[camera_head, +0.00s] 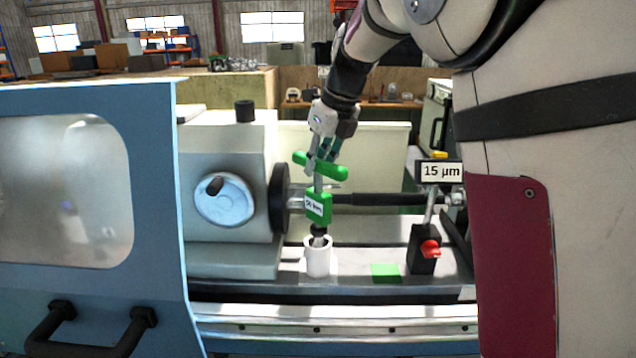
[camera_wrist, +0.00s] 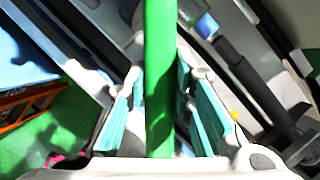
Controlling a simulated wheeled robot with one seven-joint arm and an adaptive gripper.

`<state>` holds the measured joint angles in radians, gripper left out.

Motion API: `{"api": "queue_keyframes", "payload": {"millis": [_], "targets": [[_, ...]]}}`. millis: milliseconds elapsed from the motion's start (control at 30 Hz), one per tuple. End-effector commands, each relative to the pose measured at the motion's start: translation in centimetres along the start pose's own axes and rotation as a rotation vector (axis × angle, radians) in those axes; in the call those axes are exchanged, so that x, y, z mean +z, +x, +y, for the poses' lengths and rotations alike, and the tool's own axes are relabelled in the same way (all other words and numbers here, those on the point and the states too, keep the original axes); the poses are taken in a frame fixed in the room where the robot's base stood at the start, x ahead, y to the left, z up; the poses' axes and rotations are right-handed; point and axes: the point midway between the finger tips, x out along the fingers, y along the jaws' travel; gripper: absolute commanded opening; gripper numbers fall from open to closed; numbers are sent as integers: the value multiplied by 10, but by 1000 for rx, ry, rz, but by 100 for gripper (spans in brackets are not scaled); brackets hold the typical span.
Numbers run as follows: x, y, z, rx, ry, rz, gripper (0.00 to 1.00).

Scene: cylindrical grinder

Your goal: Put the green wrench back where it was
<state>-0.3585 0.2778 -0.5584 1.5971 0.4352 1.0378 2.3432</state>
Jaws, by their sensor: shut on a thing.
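The green wrench (camera_head: 319,207) has a green T-handle, a grey shaft and a green block with a "50 Nm" label. It stands nearly upright, with its lower end at the mouth of a white cylindrical holder (camera_head: 317,262). I cannot tell how far its tip sits inside. My gripper (camera_head: 323,153) is above it, shut on the green T-handle. In the wrist view the green handle (camera_wrist: 160,70) runs between the teal finger pads of my gripper (camera_wrist: 158,100). The holder stands on the grinder bed.
A green square (camera_head: 385,272) lies bare on the bed. A black stand with a red knob (camera_head: 430,249) and a "15 µm" sign (camera_head: 441,171) stand at right. The grinder headstock (camera_head: 225,190) and blue door (camera_head: 90,200) are at left. A dark horizontal shaft (camera_head: 385,199) runs behind the wrench.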

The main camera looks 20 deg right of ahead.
Motion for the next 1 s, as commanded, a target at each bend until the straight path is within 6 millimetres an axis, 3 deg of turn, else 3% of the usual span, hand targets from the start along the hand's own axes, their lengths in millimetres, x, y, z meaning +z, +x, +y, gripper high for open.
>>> {"api": "queue_keyframes", "payload": {"millis": [233,467,833,867,900,933,1000], "targets": [[-6,14,0,-1,2,-2,0],[-16,40,-1,-1,1,-2,0],[-17,44,-1,-1,1,-3,0],[-18,44,0,0,1,-1,27],[-18,44,0,0,1,-1,36],[-18,44,-1,0,1,-1,42],[-18,44,-1,0,1,-1,42]]}}
